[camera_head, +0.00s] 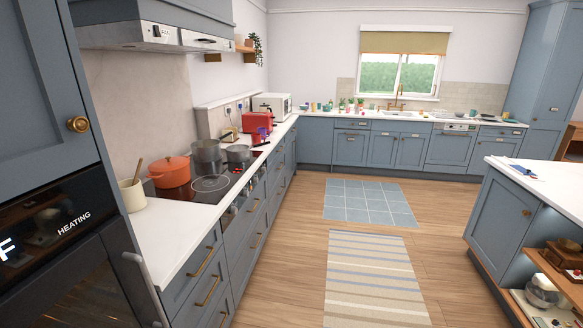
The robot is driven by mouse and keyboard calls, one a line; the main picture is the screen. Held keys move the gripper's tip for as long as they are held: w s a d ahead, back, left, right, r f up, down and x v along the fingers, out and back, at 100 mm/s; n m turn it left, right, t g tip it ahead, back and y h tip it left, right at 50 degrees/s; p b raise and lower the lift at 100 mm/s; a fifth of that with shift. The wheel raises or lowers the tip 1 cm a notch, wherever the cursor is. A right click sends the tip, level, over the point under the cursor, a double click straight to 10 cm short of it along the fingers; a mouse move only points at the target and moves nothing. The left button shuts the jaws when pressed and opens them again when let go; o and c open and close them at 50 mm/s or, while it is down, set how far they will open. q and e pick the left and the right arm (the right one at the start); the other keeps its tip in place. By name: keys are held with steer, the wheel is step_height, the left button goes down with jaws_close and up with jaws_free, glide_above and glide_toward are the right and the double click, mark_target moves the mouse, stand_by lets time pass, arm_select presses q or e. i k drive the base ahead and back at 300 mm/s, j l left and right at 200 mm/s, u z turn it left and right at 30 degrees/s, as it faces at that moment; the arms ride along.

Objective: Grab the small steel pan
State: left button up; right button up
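A small steel pan (238,155) stands on the black hob (211,188) on the left counter, toward the hob's far right side. What looks like its dark handle points right, toward the counter's front edge. A larger steel pot (206,151) stands just left of it, also on the hob. An orange lidded pot (171,171) stands at the hob's near left. Neither of my grippers shows in the head view.
A cream utensil crock (132,194) stands on the counter left of the orange pot. A red toaster (258,127) is beyond the hob. The extractor hood (150,35) hangs above. An island (505,205) stands at right. The wooden floor between, with two rugs (370,203) (374,280), is clear.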

mark_target(236, 153)
steer(key=i+z, duration=0.2)
steer(key=i, duration=0.6)
steer(key=i+l, duration=0.1)
steer(key=i, duration=2.4)
steer(key=j+u, duration=0.05)
steer(key=j, duration=0.05)
